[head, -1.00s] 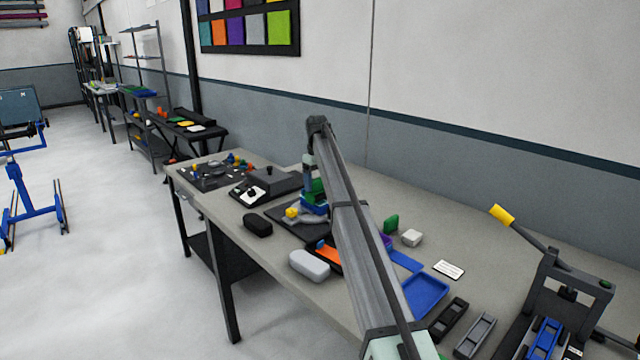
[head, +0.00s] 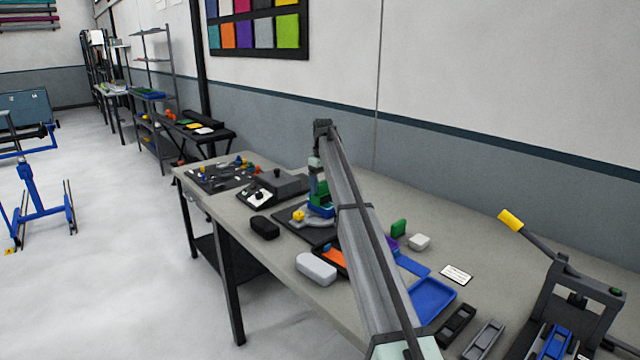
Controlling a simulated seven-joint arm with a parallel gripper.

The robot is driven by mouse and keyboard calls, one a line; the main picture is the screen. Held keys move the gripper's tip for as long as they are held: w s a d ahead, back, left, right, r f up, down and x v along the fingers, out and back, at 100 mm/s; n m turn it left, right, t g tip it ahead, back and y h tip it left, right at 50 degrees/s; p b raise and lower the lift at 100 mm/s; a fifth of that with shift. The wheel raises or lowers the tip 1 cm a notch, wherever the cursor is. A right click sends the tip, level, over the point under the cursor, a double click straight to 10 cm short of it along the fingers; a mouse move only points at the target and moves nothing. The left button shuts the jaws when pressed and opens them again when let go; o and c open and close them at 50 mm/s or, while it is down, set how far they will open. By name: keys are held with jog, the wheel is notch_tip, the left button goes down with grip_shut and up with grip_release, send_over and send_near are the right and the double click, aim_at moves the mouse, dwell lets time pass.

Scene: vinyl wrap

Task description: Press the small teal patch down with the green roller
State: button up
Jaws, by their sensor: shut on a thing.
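My gripper (head: 320,200) is at the far end of my arm, low over the dark mat (head: 291,212) on the workbench. It is shut on a green thing (head: 320,189), which looks like the green roller; the arm partly covers it. A blue part shows just below the green. A grey curved piece with a yellow knob (head: 299,216) sits beside it on the mat. I cannot make out the small teal patch. I cannot tell whether the roller touches the surface under it.
A black case (head: 264,226) and a light grey rounded block (head: 316,268) lie near the bench's front edge. A dark device (head: 275,188) stands behind the mat. A blue tray (head: 432,298), a green block (head: 398,228) and a white block (head: 419,242) lie right of my arm.

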jog(key=shift+s+d, duration=1.3)
jog(key=shift+s, duration=0.05)
notch_tip(320, 180, up, 8)
jog(key=shift+r, duration=0.2)
dwell(0.5)
